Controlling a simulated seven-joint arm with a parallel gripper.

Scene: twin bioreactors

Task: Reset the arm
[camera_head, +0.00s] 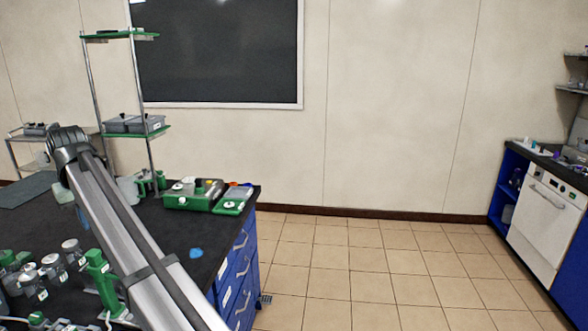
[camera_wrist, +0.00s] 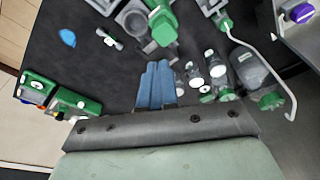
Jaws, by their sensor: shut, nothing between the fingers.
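My arm (camera_head: 130,235) reaches from the bottom of the head view up and left over the dark bench (camera_head: 175,230), bent at a joint near the back. In the wrist view, my gripper (camera_wrist: 158,66) shows as two blue fingers pressed together with nothing between them. The fingers point at the bench top. A green and white device (camera_wrist: 163,25) lies just beyond the fingertips, and several clear bottles (camera_wrist: 216,66) stand to their right. I cannot tell the exact gap between the fingers and these things. My fingers are not clear in the head view.
Bottles and a green stand (camera_head: 100,275) crowd the bench's front left. A green case (camera_head: 193,194) sits near the right edge, with a small blue item (camera_head: 196,252) in front. A green-shelved rack (camera_head: 137,130) stands behind. The tiled floor (camera_head: 370,275) is clear.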

